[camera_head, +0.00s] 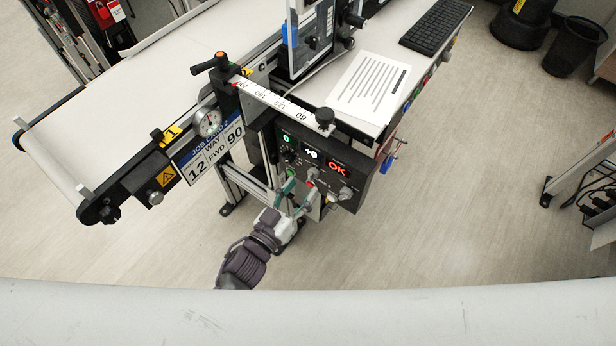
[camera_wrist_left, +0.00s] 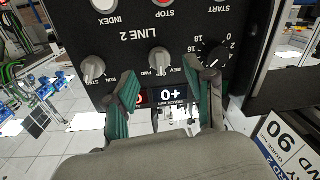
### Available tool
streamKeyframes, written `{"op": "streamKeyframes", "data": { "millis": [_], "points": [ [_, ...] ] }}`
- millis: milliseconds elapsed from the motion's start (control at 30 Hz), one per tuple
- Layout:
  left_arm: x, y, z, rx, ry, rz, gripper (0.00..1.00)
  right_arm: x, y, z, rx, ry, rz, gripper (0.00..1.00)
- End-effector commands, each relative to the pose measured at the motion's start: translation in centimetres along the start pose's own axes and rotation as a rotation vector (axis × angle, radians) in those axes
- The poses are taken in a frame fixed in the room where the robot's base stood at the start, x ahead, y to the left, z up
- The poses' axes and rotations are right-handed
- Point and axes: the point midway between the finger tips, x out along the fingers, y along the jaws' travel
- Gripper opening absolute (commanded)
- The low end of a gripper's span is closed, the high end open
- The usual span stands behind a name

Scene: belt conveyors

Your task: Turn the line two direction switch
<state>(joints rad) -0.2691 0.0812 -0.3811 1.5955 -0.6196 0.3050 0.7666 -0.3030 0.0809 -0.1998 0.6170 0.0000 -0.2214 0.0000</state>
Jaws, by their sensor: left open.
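The line two control box (camera_head: 350,190) hangs at the end of the conveyor frame, with lit displays on its face. In the left wrist view its panel shows upside down, marked LINE 2. The direction switch (camera_wrist_left: 160,61), a grey knob marked FWD and REV, sits mid-panel, its handle roughly upright in that picture. My left gripper (camera_head: 297,192) is open in front of the panel. In the left wrist view its green fingers (camera_wrist_left: 167,98) stand apart, one toward each side of the switch, with nothing between them. I cannot tell whether they touch the panel. My right gripper is not in view.
Beside the switch are a RUN knob (camera_wrist_left: 93,68) and a numbered dial (camera_wrist_left: 214,52); a red STOP button (camera_wrist_left: 161,4) is close by. A job sign (camera_head: 210,155) and dial gauge (camera_head: 208,122) hang left of the box.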

Motion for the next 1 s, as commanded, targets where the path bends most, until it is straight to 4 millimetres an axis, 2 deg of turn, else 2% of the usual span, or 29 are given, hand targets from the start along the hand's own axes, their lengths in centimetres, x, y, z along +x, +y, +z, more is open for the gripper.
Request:
{"op": "streamKeyframes", "data": {
  "millis": [100, 200, 367, 600, 667, 933, 1000],
  "points": [
    [2.0, 0.1, -0.1, 0.000, 0.002, 0.001, 0.55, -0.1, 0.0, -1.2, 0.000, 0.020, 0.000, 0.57],
    [3.0, 0.0, 0.0, 0.000, 0.001, 0.001, 0.55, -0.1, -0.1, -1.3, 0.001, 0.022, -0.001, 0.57],
    [3.7, 0.1, 0.0, 0.000, 0.000, 0.001, 0.55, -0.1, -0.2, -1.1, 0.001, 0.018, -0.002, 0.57],
    [3.7, 0.1, 0.0, 0.000, 0.000, 0.000, 0.55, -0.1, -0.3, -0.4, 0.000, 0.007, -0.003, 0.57],
    [3.7, 0.0, 0.0, 0.000, -0.001, 0.000, 0.47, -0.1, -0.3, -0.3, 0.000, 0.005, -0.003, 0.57],
    [3.7, 0.0, 0.0, 0.000, -0.001, 0.000, 0.02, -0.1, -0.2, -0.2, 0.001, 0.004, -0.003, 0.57],
    [3.7, 0.0, 0.0, 0.001, -0.001, 0.000, 0.00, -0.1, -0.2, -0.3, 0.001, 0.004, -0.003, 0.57]
  ]
}}
